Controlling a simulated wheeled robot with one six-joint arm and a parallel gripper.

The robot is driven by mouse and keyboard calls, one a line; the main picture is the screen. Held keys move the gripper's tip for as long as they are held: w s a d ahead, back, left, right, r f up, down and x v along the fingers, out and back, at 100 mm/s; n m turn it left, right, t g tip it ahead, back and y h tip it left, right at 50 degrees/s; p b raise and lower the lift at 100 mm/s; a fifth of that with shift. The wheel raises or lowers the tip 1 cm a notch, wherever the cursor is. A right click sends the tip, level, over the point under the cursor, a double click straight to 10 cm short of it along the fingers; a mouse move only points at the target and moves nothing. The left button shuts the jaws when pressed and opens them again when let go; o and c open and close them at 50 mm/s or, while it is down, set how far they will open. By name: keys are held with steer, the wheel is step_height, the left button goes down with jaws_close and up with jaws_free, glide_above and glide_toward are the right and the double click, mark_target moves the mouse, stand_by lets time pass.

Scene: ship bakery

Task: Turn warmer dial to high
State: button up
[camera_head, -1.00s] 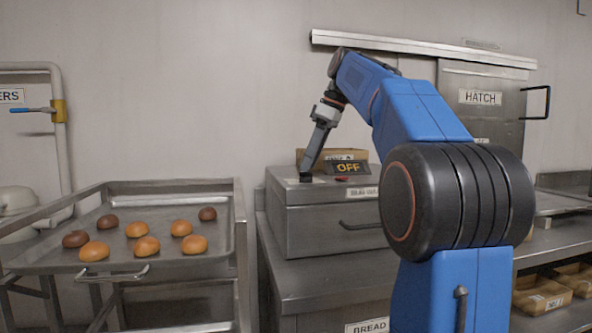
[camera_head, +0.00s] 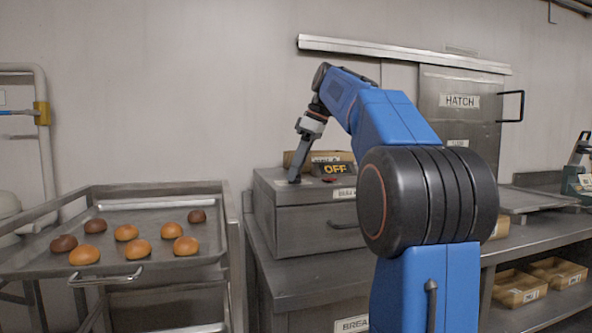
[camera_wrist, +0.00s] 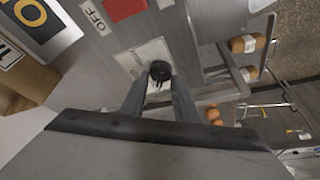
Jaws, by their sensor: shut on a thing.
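The warmer (camera_head: 290,222) is a grey metal drawer unit on the counter, with a dark display (camera_head: 333,168) reading "OFF" on top. My gripper (camera_head: 294,180) reaches down to the warmer's top, left of the display. In the wrist view the dial (camera_wrist: 160,72) is a small round black knob on a pale printed plate (camera_wrist: 138,56). My gripper's fingertips (camera_wrist: 160,80) are shut on the dial, one on each side. The plate's marks are too blurred to read, so the dial's setting is unclear. A red patch (camera_wrist: 124,8) and an "OFF" label (camera_wrist: 94,16) lie beyond it.
A tray (camera_head: 142,205) of light and dark buns stands on a rack at the left. A cardboard box (camera_head: 296,160) is behind the display. A hatch (camera_head: 455,120) is on the back wall. A shelf with bread boxes (camera_head: 520,287) is at the right.

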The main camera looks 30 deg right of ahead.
steer(key=shift+o, duration=0.2)
steer(key=shift+m, duration=0.3)
steer(key=m+h, duration=0.1)
steer(key=m, duration=0.2)
steer(key=m+t+h, duration=0.1)
steer(key=m, duration=0.2)
steer(key=shift+a, duration=0.15)
steer(key=m+h, duration=0.1)
steer(key=m, duration=0.2)
steer(key=m+h, duration=0.1)
steer(key=m, duration=0.2)
steer(key=shift+a+m+h, duration=0.1)
steer(key=shift+m+h, duration=0.3)
steer(key=shift+c, duration=0.2)
steer(key=m+h, duration=0.1)
steer(key=m, duration=0.1)
steer(key=m+g, duration=0.1)
steer(key=m, duration=0.2)
steer(key=shift+a+h, duration=0.1)
steer(key=shift+h, duration=0.3)
steer(key=m+g, duration=0.1)
steer(key=m, duration=0.1)
steer(key=m+g, duration=0.1)
steer(key=m, duration=0.2)
steer(key=shift+w+m+h, duration=0.1)
steer(key=shift+m+h, duration=0.2)
steer(key=o, duration=1.1)
steer(key=shift+c, duration=0.2)
